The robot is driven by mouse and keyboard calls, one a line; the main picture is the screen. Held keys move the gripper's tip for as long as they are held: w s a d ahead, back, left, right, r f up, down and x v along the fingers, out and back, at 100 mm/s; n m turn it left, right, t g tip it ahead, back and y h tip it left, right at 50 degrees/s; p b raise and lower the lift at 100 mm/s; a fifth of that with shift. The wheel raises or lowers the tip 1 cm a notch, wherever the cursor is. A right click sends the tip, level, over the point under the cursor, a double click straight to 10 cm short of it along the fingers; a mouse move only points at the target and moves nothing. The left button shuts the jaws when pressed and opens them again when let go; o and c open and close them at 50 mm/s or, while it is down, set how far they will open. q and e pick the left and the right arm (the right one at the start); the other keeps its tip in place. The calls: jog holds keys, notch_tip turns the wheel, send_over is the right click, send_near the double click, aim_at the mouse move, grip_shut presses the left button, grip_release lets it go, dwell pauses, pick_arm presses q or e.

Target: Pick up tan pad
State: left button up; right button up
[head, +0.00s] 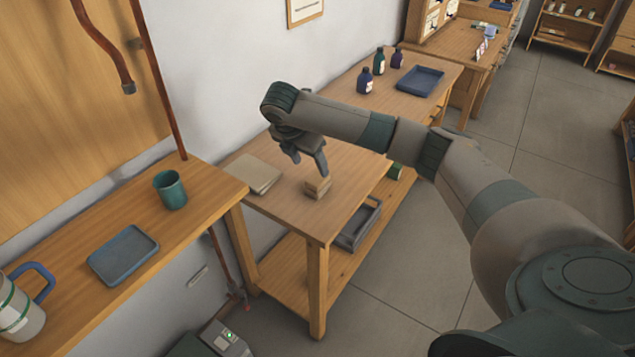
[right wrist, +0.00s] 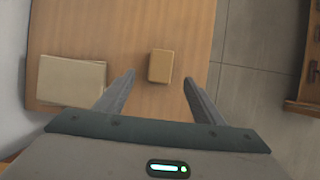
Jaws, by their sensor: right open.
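A small tan pad (head: 317,187), thick and block-like, rests on the wooden table (head: 345,168). It also shows in the right wrist view (right wrist: 160,66), just ahead of the space between my fingertips. My right gripper (head: 308,164) is open and empty, pointing down above the table by the pad. In the right wrist view its fingers (right wrist: 159,79) stand to either side, with a gap between each finger and the pad. I cannot tell the exact height above it. My left gripper is in neither view.
A flat beige stack (head: 253,174) lies left of the pad. Dark bottles (head: 379,62) and a blue tray (head: 420,81) stand farther back. A grey tray (head: 358,224) sits on the lower shelf. A green cup (head: 170,190) and blue-grey tray (head: 123,255) stand on the left bench.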

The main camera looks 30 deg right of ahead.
aim_at(317, 177)
jog(key=x, duration=0.4)
jog(key=shift+d+f+p, duration=0.1)
jog(key=shift+f+p, duration=0.05)
jog(key=shift+p, duration=0.25)
jog(key=shift+d+f, duration=0.1)
jog(key=shift+f, duration=0.25)
jog(key=shift+w+d+f, duration=0.1)
jog(key=shift+f, duration=0.2)
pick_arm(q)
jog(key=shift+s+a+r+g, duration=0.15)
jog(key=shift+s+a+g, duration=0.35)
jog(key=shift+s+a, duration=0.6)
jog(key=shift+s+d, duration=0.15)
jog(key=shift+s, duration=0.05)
pick_arm(e)
jog(key=shift+d+f, duration=0.2)
jog(key=shift+p+x, duration=0.95)
jog(key=shift+x, duration=1.4)
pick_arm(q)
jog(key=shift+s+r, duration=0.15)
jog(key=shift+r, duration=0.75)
pick_arm(e)
jog(key=shift+d, duration=0.1)
